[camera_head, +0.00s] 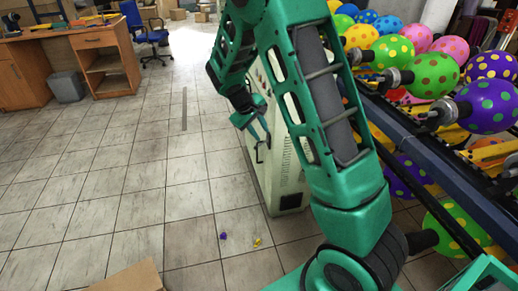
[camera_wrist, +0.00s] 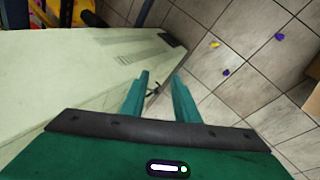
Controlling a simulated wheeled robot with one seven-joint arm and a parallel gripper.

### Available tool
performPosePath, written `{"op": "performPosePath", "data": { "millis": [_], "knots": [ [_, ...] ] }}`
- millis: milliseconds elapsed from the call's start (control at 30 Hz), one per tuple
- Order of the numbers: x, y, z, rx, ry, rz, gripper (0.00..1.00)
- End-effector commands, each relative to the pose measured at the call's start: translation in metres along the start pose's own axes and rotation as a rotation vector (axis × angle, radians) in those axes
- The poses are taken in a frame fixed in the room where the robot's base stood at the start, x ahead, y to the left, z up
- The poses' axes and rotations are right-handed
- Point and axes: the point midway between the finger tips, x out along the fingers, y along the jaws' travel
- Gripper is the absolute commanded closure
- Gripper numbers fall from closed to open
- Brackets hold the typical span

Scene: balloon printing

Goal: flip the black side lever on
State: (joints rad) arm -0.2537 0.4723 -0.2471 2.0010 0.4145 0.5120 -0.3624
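The machine is a tall pale cabinet (camera_head: 292,165) with a dark vent low on its side; its pale side (camera_wrist: 60,75) fills the left of the wrist view. A thin black bent piece (camera_head: 258,156), apparently the side lever, shows by the cabinet's edge below my fingers. In the wrist view a small dark piece (camera_wrist: 154,91), probably the same lever, shows between the fingers. My gripper (camera_head: 262,132) is beside the cabinet, fingers pointing down. In the wrist view its green fingers (camera_wrist: 161,75) are apart, so it is open. Whether either finger touches the lever I cannot tell.
A rack of spotted balloons (camera_head: 435,75) stands at the right, behind my arm. Small purple (camera_head: 223,236) and yellow (camera_head: 257,242) pieces lie on the tiled floor. A cardboard box (camera_head: 130,279) is at the bottom left. The floor left of the cabinet is mostly clear.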

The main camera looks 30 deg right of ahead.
Motion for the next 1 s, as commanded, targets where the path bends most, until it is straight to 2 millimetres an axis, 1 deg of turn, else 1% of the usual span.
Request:
{"op": "performPosePath", "data": {
  "millis": [33, 100, 400, 667, 800, 1000],
  "knots": [
    [0.013, -0.001, -0.007, -0.021, -0.016, 0.029, 0.72],
    [0.028, 0.002, -0.015, -0.048, -0.034, 0.068, 0.72],
    [0.09, 0.005, -0.046, -0.18, -0.108, 0.247, 0.72],
    [0.137, 0.003, -0.071, -0.313, -0.162, 0.414, 0.72],
    [0.159, -0.001, -0.083, -0.389, -0.187, 0.507, 0.72],
    [0.188, -0.011, -0.1, -0.504, -0.217, 0.645, 0.72]
  ]
}}
